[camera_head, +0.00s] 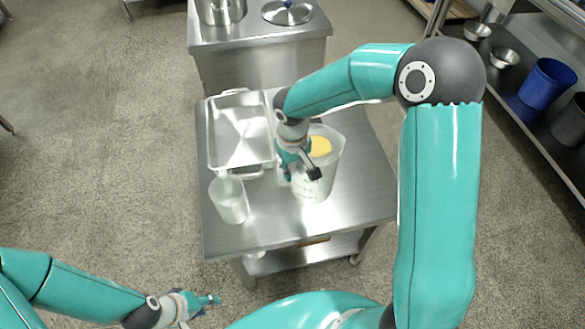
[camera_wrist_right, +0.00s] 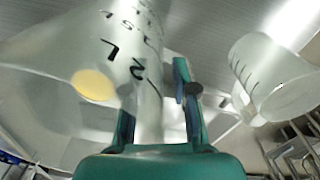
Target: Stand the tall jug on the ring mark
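A large translucent measuring jug (camera_head: 322,178) with dark markings and yellow contents stands upright on the steel table. It fills the upper left of the right wrist view (camera_wrist_right: 75,50). I take it as the tall jug. My right gripper (camera_head: 303,172) is at its left side. In the wrist view its fingers (camera_wrist_right: 157,100) are apart, with a pale strip, perhaps the handle, between them. I see a gap beside the strip. My left gripper (camera_head: 206,305) is empty, low at the left, away from the table, its fingertips apart. I cannot see a ring mark.
A smaller clear jug (camera_head: 229,203) stands at the table's front left; it also shows in the wrist view (camera_wrist_right: 270,80). A metal tray (camera_head: 215,150) lies behind it. The table (camera_head: 365,195) is clear right of the large jug. A steel unit (camera_head: 260,60) stands behind.

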